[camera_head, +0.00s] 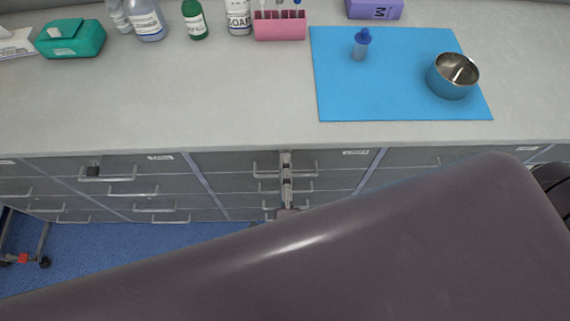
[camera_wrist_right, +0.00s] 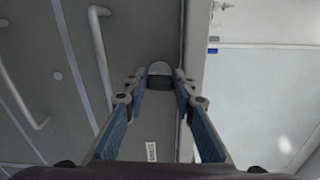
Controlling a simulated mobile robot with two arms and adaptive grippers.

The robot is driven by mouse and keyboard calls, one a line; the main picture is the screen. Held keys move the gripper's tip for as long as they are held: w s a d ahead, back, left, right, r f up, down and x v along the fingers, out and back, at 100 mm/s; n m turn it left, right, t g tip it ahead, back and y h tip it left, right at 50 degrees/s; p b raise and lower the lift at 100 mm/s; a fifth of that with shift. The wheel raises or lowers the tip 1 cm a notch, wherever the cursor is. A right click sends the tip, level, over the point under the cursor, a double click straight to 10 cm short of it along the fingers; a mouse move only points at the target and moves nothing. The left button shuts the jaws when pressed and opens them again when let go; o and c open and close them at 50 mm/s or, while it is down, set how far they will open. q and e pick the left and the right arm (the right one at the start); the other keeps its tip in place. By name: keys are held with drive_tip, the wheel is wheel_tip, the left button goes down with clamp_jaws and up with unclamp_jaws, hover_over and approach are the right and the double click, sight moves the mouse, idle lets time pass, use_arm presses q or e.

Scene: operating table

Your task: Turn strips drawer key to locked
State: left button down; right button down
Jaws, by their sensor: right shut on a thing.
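The strips drawer is a grey drawer front (camera_wrist_right: 140,40) in the right wrist view, with a small white label (camera_wrist_right: 151,152). In the head view its label and bar handle show under the counter edge. My right gripper (camera_head: 287,160) reaches the drawer fronts at the middle. In the right wrist view the gripper's (camera_wrist_right: 162,82) two blue-padded fingers converge on a small dark key piece (camera_wrist_right: 161,69) with a pale rounded top, near the drawer's edge. The fingers are shut on it. Its turn angle is hard to tell. My left gripper is out of view.
Bar handles (camera_head: 155,210) stick out from the neighbouring drawers. On the counter (camera_head: 200,95) stand bottles (camera_head: 194,20), a pink rack (camera_head: 279,26) and a steel bowl (camera_head: 453,76) on a blue mat (camera_head: 390,100). The counter's front is clear. A large dark shape covers the foreground.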

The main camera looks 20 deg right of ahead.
drive_tip(key=shift+n, duration=0.6)
drive_tip(key=c, duration=1.6)
unclamp_jaws()
